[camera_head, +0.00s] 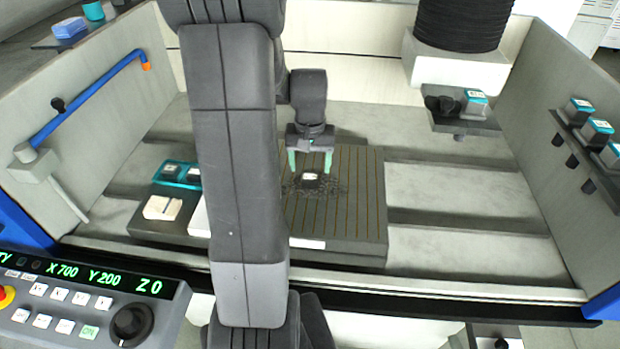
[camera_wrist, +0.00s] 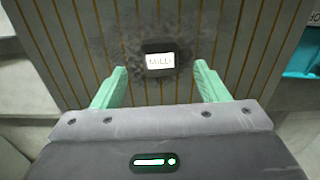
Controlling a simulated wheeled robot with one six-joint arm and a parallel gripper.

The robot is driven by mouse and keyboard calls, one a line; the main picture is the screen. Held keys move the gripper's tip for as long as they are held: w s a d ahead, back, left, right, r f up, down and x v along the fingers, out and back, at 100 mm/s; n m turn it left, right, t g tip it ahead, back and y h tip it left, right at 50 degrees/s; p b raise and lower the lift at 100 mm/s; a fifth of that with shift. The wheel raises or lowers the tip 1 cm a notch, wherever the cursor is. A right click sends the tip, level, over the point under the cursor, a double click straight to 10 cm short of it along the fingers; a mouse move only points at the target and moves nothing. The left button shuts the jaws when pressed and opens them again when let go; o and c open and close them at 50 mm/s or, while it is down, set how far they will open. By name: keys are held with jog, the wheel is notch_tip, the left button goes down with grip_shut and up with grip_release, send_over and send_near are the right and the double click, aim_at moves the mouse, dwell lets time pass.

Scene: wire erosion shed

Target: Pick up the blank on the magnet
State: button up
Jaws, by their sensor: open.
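The blank (camera_head: 310,177) is a small dark block with a white label on top. It sits on the grey magnet (camera_head: 355,200), a plate with thin brown stripes, amid a dark smudged patch. In the wrist view the blank (camera_wrist: 160,62) shows a label that seems to read "MILLI". My gripper (camera_head: 310,165) is open above the magnet, its green fingers apart and pointing down. In the wrist view the gripper's fingertips (camera_wrist: 158,75) lie to the left and right of the blank, with nothing between them touching it. The height gap is hard to tell.
A teal tray (camera_head: 177,174) and a whitish block (camera_head: 162,208) lie left of the magnet. A black column (camera_head: 462,25) hangs at the back. Teal-topped blocks (camera_head: 580,105) stand on the right wall's shelf. A blue pipe (camera_head: 88,98) runs along the left wall.

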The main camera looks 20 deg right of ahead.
aim_at(310, 176)
jog(key=shift+f, duration=1.95)
jog(key=shift+c, duration=0.2)
jog(key=shift+w, duration=0.1)
jog(key=c, duration=1.3)
